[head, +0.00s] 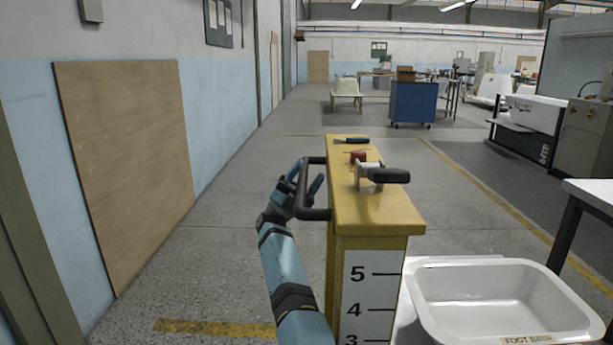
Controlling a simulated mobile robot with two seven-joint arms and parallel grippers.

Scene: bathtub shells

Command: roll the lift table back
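The lift table shows as a yellow column (375,210) with a white number scale on its near face, reading 5, 4 and 3 downward. A black loop handle (316,214) sticks out from its left side. I cannot tell whether the fingers press on the bar. A white basin labelled "FOOT BATH" (505,298) is beside the column at the lower right.
A black-handled lever (388,176) and a red knob (358,156) are on the column top. A brown board (128,165) leans on the left wall. A table (592,194) edges in at right. A blue cabinet (413,103) stands farther back. Floor left of the column is clear.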

